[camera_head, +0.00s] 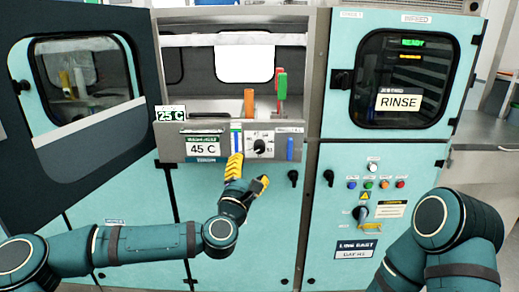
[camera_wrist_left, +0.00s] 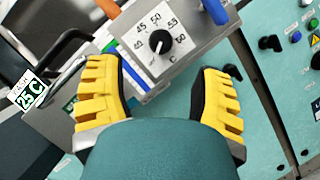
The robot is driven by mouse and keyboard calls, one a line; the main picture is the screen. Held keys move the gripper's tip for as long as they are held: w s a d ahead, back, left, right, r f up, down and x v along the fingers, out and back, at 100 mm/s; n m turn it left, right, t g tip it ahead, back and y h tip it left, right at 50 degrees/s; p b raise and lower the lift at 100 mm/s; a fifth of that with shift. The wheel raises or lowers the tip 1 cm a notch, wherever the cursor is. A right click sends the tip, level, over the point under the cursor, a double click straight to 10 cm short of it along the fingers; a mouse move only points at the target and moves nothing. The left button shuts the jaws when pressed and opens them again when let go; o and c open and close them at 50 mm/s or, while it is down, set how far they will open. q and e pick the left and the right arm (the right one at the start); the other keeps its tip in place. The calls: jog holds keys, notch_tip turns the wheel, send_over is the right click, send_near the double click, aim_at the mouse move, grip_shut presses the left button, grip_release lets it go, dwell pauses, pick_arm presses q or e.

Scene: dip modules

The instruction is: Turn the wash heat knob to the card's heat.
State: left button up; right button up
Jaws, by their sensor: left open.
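The wash heat knob (camera_head: 260,146) is a small black round knob on a white dial on the grey panel. In the left wrist view the knob (camera_wrist_left: 160,41) shows dial numbers 45, 50, 55 and 60 around it; a small white mark is on its lower side, but the exact setting is unclear. The card (camera_head: 203,149) on the panel reads 45 C. My left gripper (camera_head: 249,173) is open and empty, below and in front of the knob. In the left wrist view its yellow fingers (camera_wrist_left: 160,78) are spread wide, apart from the knob. My right gripper is out of view.
A tank sign (camera_head: 171,114) reads 25 C. A blue bar (camera_head: 290,148) stands right of the knob. Orange (camera_head: 249,102) and green (camera_head: 282,86) uprights rise behind the panel. An open dark door (camera_head: 90,100) fills the left; a RINSE cabinet (camera_head: 345,135) stands right.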

aim_at(258, 150)
pick_arm(q)
jog(key=x, duration=0.9)
jog(key=shift+w, duration=0.1)
grip_shut()
